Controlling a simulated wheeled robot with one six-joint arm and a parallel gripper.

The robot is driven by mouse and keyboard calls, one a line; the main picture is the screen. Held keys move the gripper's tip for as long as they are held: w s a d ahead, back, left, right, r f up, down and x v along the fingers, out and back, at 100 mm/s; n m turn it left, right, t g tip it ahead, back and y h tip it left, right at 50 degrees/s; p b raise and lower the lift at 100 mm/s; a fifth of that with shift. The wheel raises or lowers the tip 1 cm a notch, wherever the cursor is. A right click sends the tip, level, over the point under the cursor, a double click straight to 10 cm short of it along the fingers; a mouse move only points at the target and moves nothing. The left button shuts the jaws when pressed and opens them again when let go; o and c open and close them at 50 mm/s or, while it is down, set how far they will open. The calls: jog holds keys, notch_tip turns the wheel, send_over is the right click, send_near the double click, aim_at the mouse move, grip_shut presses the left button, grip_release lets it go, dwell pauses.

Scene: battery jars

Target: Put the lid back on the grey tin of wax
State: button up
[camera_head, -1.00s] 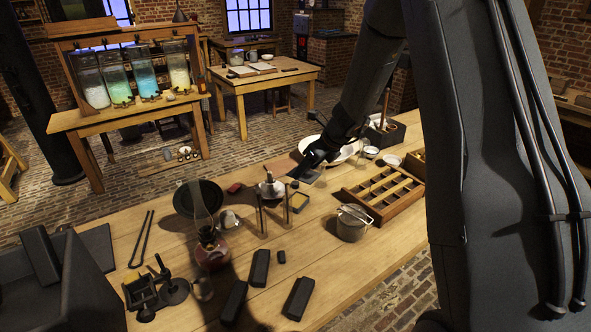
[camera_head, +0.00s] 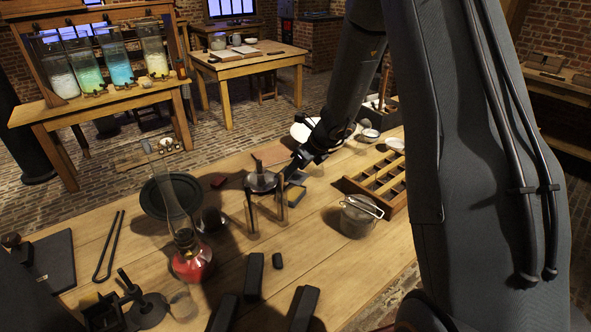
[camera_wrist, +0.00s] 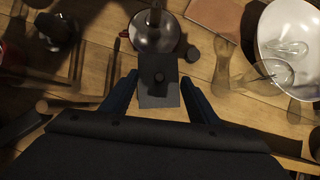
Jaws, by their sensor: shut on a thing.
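My gripper (camera_head: 298,162) is over the table, just right of a tripod stand with a metal vessel on it. In the wrist view my gripper (camera_wrist: 160,80) has its two fingers on either side of a dark grey square lid (camera_wrist: 155,96) with a small round knob, and is shut on it. In the head view the lid (camera_head: 297,177) shows small and dark below the fingers.
A lidded pot (camera_head: 357,218) and a wooden compartment tray (camera_head: 400,203) are to the right. A red oil lamp (camera_head: 190,262) with a tall glass stands left. A white dish (camera_wrist: 290,38) lies right in the wrist view.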

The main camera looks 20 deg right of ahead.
aim_at(302, 178)
jog(key=shift+f+b, duration=0.8)
jog(key=shift+f, duration=0.05)
jog(key=shift+f+b, duration=0.3)
jog(key=shift+b, duration=0.05)
jog(key=c, duration=0.6)
notch_tip(302, 178, down, 3)
jog(key=b, duration=0.3)
jog(key=shift+r, duration=0.1)
jog(key=shift+c, duration=0.3)
jog(key=shift+f+b, duration=0.55)
jog(key=shift+f, duration=0.05)
grip_shut()
jog(key=shift+s, duration=0.1)
jog(key=shift+w+d+r+p, duration=0.25)
jog(key=shift+d+r+p, duration=0.05)
jog(key=shift+d+p, duration=0.2)
jog(key=shift+f+b, duration=0.2)
jog(key=shift+b, duration=0.15)
jog(key=o, duration=1.7)
grip_release()
